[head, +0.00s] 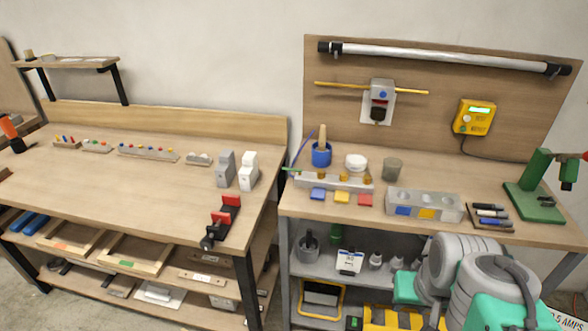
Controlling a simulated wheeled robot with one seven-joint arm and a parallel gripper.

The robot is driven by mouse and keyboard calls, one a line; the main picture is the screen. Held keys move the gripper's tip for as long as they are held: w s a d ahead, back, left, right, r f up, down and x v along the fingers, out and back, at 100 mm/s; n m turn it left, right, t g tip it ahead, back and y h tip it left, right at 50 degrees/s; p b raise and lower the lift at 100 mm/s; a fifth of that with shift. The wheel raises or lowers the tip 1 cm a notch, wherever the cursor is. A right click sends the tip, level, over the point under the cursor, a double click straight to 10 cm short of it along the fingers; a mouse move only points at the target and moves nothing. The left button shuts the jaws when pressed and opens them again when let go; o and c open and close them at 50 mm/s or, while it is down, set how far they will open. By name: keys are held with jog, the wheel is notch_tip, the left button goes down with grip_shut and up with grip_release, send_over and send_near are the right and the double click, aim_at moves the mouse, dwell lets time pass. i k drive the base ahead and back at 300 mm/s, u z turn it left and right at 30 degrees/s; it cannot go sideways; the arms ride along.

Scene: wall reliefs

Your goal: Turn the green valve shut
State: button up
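I cannot make out a green valve for certain. On the right bench, a pale grey block (334,182) carries several brass-coloured round parts on top. A thin green piece (291,171) shows at its left end, with a thin blue-purple stick (303,149) slanting up beside it; whether the green piece is a valve handle, I cannot tell. A larger green stand-like device (535,178) with a reddish part at its right edge stands at the bench's right end. My arm, grey and teal, fills the lower right. My gripper is not in view.
Blue, yellow and red blocks (342,197) lie before the grey block. Behind it stand a blue cup (321,155), a white round container (356,162) and a grey-green cup (392,169). A slotted grey block (424,205) and markers (491,215) sit rightward. A gap separates the benches.

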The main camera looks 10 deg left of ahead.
aim_at(300, 171)
jog(key=k, duration=0.65)
jog(key=u, duration=0.7)
jog(key=i, duration=1.35)
jog(key=z, duration=0.1)
